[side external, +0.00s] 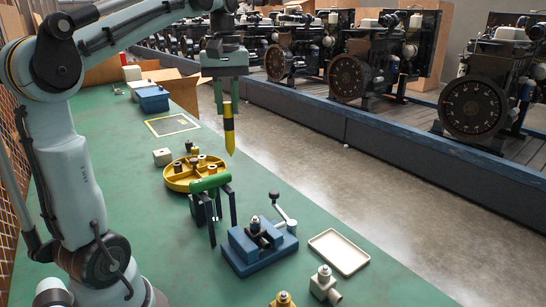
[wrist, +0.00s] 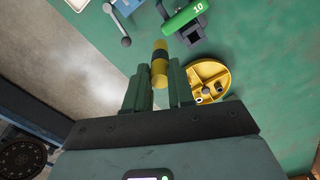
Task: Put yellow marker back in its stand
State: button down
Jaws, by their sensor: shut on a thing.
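The yellow marker (side external: 229,142) has a black band and hangs upright, tip down, below my gripper (side external: 227,108). My gripper is shut on its upper end and holds it above the green bench. In the wrist view the marker (wrist: 160,66) sits between the two fingers of my gripper (wrist: 158,88). I cannot tell for sure which item is the marker's stand. Below the marker are a round yellow tray (side external: 178,183) with small parts in it and a black frame with a green top (side external: 210,183). The green top also shows in the wrist view (wrist: 184,18), marked 10.
A blue vise-like fixture (side external: 258,250) with a lever stands nearer the camera, beside a shallow white tray (side external: 339,251). A small pale block (side external: 162,157) and a blue box (side external: 152,99) are farther back. Engines (side external: 352,80) line the right, beyond the floor.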

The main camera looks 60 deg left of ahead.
jog(key=s+a+n, duration=0.5)
jog(key=s+a, duration=0.1)
jog(key=a, duration=0.3)
notch_tip(320, 180, down, 18)
jog(key=shift+w+d+f, duration=0.15)
jog(key=shift+w+d, duration=0.05)
jog(key=shift+d, duration=0.1)
dwell(0.4)
jog(key=shift+f, duration=0.6)
dwell(0.6)
jog(key=shift+c, duration=2.2)
grip_release()
jog(key=shift+r, duration=1.8)
